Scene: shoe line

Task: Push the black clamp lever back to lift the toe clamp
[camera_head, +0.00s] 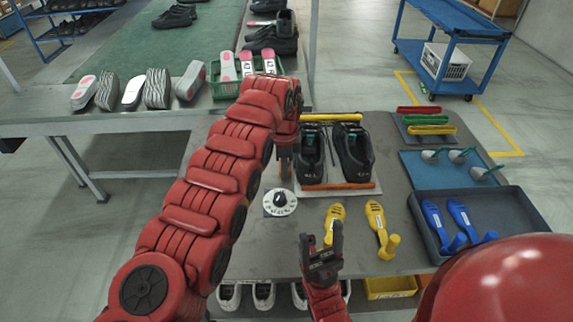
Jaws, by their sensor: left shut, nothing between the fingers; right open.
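A pair of black shoes (352,150) sits side by side on a fixture plate (368,188) on the grey table. A yellow bar (331,117) lies across the far end of the shoes and an orange bar (338,186) across the near end. I cannot make out a black clamp lever; my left arm may hide it. My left gripper (285,172) is shut and empty, pointing down just left of the shoes. My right gripper (321,238) is open and empty, over the front of the table.
A round white dial (280,202) with a black knob lies near my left gripper. A dark tray (508,210) holds blue shoe trees (434,218). A blue mat (424,172) and coloured bars (422,120) lie farther back.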

